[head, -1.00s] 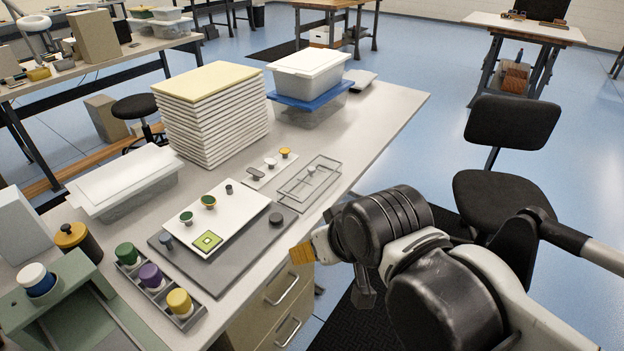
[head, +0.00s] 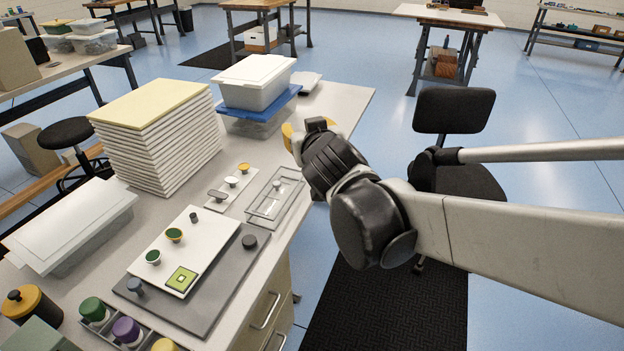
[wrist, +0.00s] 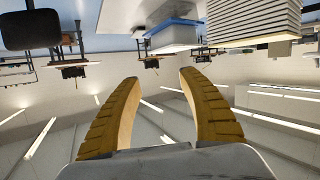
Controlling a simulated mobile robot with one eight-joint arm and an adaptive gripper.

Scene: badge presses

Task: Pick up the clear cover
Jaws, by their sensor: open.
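The clear cover (head: 272,204) is a see-through rectangular piece with a small pale knob on top. It lies on the right part of the workbench, near its edge. My gripper (head: 291,136) is raised beyond and slightly right of the cover in the head view, apart from it. In the wrist view my gripper's (wrist: 158,76) two yellow ribbed fingers are spread with nothing between them. The wrist view is upside down and does not show the cover.
A white board (head: 185,258) with small knobs lies on a grey plate (head: 232,288) left of the cover. A stack of white panels (head: 160,140) and a lidded tub on a blue-lidded box (head: 262,113) stand behind. A black chair (head: 453,112) stands right of the bench.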

